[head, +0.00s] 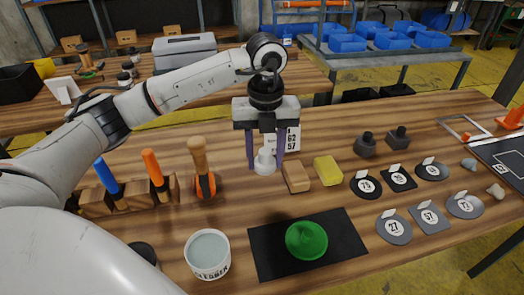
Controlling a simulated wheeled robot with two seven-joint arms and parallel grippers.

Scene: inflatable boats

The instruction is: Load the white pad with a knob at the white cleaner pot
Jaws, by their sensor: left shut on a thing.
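The white pad with a knob (265,165) is upright at the middle of the wooden table. My left gripper (265,155) points down over it, with one dark finger on each side, and is shut on it. I cannot tell whether the pad's base touches the table. The white cleaner pot (208,262) stands closer to me and to the left, with a pale grey-blue surface inside its rim and dark lettering on its front. My right gripper does not show.
A tan block (297,177) and a yellow sponge (328,171) lie just right of the gripper. A green disc (306,240) lies on a black mat (265,262) right of the pot. A tool rack (125,195) is left. Several numbered patches (394,227) are right.

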